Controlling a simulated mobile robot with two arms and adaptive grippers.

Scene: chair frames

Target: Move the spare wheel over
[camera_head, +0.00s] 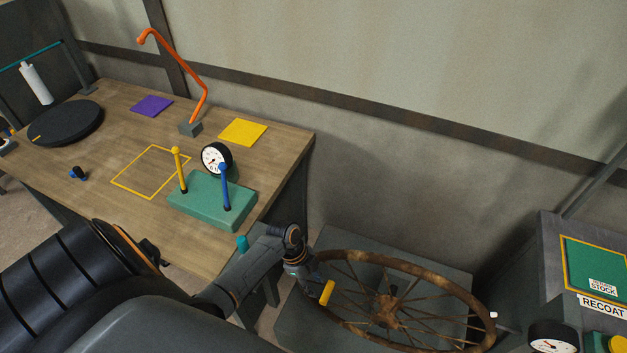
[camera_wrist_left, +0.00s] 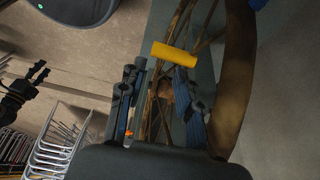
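The spare wheel appears to be the rusty spoked wheel (camera_head: 388,308) lying on a grey surface at the lower right of the head view. Its brown rim (camera_wrist_left: 236,80) and spokes fill the middle of the left wrist view. My left gripper (camera_head: 312,281) is at the wheel's left rim. In the left wrist view its two fingers (camera_wrist_left: 160,100) stand apart, with spokes visible between them. A yellow cylindrical grip (camera_head: 327,292) is close to the fingertips; it crosses in front of them in the left wrist view (camera_wrist_left: 174,54). Whether they touch is unclear. A dark jointed part (camera_wrist_left: 38,75) may be my right gripper.
A wooden workbench (camera_head: 110,155) at the left holds a green block with levers (camera_head: 212,200), a gauge (camera_head: 216,158) and an orange hooked rod (camera_head: 190,80). A grey cabinet with a "RECOAT" label (camera_head: 603,306) stands right of the wheel. Stacked metal frames (camera_wrist_left: 60,145) show lower left.

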